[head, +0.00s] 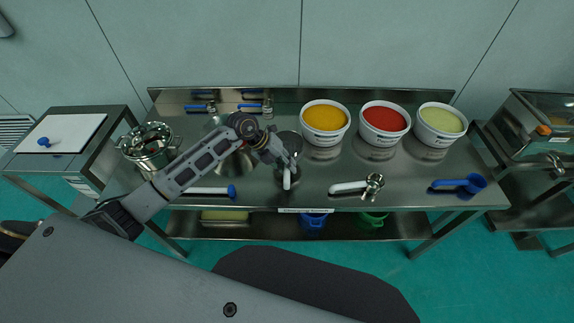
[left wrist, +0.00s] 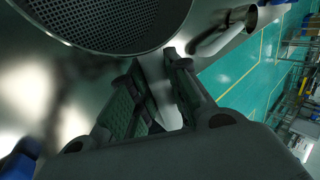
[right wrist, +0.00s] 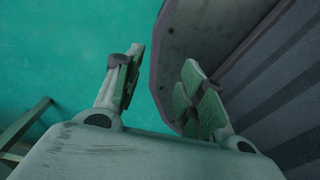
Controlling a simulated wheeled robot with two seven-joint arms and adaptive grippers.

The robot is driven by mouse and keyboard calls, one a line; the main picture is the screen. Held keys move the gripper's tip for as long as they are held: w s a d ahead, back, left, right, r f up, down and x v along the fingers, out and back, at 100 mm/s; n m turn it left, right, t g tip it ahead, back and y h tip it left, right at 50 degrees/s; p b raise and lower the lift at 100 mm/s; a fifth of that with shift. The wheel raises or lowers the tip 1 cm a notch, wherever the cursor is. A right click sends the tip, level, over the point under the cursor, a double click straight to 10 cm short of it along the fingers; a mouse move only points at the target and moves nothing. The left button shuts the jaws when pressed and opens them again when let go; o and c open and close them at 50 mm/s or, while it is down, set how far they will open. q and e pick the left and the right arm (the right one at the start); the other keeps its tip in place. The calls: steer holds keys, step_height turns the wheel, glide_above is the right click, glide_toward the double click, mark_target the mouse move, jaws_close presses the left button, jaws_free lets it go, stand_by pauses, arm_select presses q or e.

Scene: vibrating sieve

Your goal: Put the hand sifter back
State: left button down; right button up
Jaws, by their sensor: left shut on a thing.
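The hand sifter, with a round dark mesh (left wrist: 95,22) and a pale handle, is in the middle of the steel table (head: 310,199). In the head view its pan (head: 290,140) lies just behind my left gripper (head: 284,163), and its handle end (head: 287,181) sticks out toward the front. My left gripper is shut on the handle, which also shows between its fingers in the left wrist view (left wrist: 158,88). I cannot tell whether the sifter touches the tabletop. My right gripper (right wrist: 160,88) is open and empty over the green floor.
Tubs of orange (head: 324,118), red (head: 384,119) and pale green powder (head: 441,121) stand at the back right. A white-handled metal tool (head: 352,187) and a blue scoop (head: 467,183) lie along the front right. A blue-ended tool (head: 212,191) lies left. A metal pot (head: 147,147) stands far left.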

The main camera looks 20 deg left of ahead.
arm_select(q)
step_height(320, 180, down, 2)
steer(key=shift+b, duration=0.7)
steer(key=shift+f+b, duration=0.9)
steer(key=shift+f, duration=0.4)
steer(key=shift+f+b, duration=0.45)
steer(key=shift+b, duration=0.1)
arm_select(e)
steer(key=f, duration=0.1)
steer(key=d+f, duration=0.1)
steer(key=f, duration=0.1)
steer(key=w+f, duration=0.1)
steer(key=shift+w+d+f, duration=0.1)
steer(key=shift+d+f, duration=0.15)
steer(key=shift+d, duration=0.1)
arm_select(q)
steer(key=shift+f, duration=0.2)
arm_select(e)
steer(key=shift+f, duration=0.1)
steer(key=shift+s+d, duration=0.1)
steer(key=shift+s, duration=0.15)
